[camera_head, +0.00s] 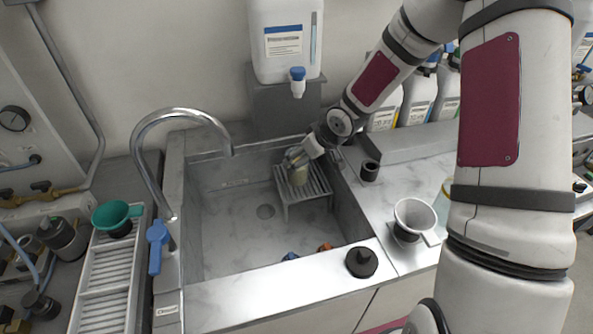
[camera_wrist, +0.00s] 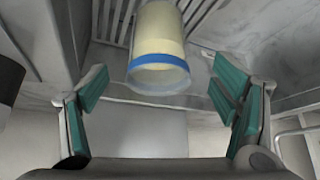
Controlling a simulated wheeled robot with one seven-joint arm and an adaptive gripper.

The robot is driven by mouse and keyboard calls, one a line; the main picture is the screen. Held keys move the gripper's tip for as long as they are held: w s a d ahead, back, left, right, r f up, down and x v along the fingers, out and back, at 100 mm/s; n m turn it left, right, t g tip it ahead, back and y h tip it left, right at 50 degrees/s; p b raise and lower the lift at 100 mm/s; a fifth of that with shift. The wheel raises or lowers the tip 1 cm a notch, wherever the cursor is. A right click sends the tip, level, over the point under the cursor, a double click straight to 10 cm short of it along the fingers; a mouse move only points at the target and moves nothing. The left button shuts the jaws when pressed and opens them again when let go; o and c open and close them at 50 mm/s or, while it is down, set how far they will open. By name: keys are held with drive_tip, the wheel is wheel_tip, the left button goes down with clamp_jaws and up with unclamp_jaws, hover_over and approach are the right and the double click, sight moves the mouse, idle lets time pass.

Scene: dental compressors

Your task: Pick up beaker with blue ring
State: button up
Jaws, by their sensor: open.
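The beaker (camera_wrist: 160,48) with a blue ring stands on a slatted rack in the sink and shows yellowish contents. In the wrist view it is between and beyond the two open fingers of my gripper (camera_wrist: 160,105), with space on both sides. The blue ring (camera_wrist: 158,61) runs around the beaker near its clear end. The gripper holds nothing.
The rack (camera_head: 318,182) stands at the back right of the sink (camera_head: 225,235). A curved faucet (camera_head: 150,150) rises on the left. A white container (camera_head: 286,60) with a spigot hangs behind. A dark cup (camera_head: 370,171) and a white funnel (camera_head: 414,216) stand on the right counter.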

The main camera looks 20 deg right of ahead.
drive_tip(key=x, duration=0.7)
drive_tip(key=shift+w+d+f+b, duration=0.1)
drive_tip(key=shift+w+b, duration=0.1)
drive_tip(key=shift+b, duration=0.2)
drive_tip(key=c, duration=1.6)
drive_tip(key=shift+r, duration=0.5)
wheel_tip(320, 180, up, 3)
drive_tip(key=shift+f, duration=0.1)
drive_tip(key=s+a+r, duration=0.1)
drive_tip(key=s+a, duration=0.2)
drive_tip(key=s, duration=1.2)
drive_tip(key=shift+s+b, duration=0.4)
